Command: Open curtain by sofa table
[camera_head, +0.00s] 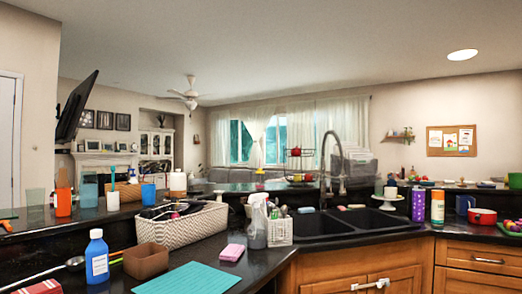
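White sheer curtains (300,125) hang at the wide window (240,142) on the far wall of the living area. Teal-tinted glass shows in gaps between the hanging panels, at the left and middle of the window. The right part is covered by fabric. A grey sofa (225,175) stands below the window, partly hidden by the counter. I cannot make out a sofa table. My gripper is not in view.
A dark counter (270,262) with a black double sink (330,222) and tall faucet (328,165) lies between me and the living area. A woven basket (180,230), blue bottle (97,258) and teal mat (188,279) crowd its left. Wooden cabinets (475,262) stand below right.

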